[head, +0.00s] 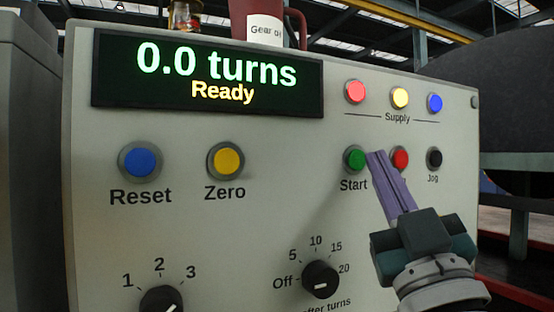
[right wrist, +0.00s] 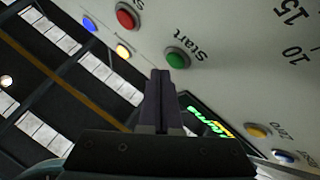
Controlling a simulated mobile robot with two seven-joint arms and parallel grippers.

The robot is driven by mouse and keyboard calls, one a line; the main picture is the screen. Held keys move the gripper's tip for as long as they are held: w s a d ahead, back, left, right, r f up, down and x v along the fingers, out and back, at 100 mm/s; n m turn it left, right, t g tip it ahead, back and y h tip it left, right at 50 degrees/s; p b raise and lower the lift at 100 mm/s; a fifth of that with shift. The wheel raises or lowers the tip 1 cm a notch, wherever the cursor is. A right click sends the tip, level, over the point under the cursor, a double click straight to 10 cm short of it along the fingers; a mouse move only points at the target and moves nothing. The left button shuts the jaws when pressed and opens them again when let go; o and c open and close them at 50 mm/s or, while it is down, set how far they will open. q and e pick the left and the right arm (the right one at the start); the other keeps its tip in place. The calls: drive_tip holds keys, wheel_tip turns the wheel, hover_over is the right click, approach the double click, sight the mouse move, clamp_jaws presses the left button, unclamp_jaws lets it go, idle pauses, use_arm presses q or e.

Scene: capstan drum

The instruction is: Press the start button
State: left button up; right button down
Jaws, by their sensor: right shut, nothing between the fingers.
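The green Start button (head: 355,159) sits on the grey control panel (head: 260,215), above its "Start" label. It also shows in the right wrist view (right wrist: 177,58), close beyond my fingertips. My right gripper (head: 377,154) is shut and empty. Its fingertips are just right of the green button in the head view, between it and the red button (head: 400,159). In the right wrist view the shut fingers (right wrist: 160,75) point toward the panel near the green button. I cannot tell whether they touch the panel. My left gripper is not in view.
The display (head: 207,75) reads "0.0 turns" and "Ready". Blue Reset (head: 140,162), yellow Zero (head: 225,160) and black Jog (head: 434,158) buttons share the panel. Supply lamps (head: 400,98) are above. Two knobs (head: 320,279) are below. A Gear oil can (head: 262,25) stands behind the top edge.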

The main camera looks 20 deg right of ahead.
drive_tip(key=shift+w, duration=0.2)
drive_tip(key=shift+w, duration=0.25)
idle(0.6)
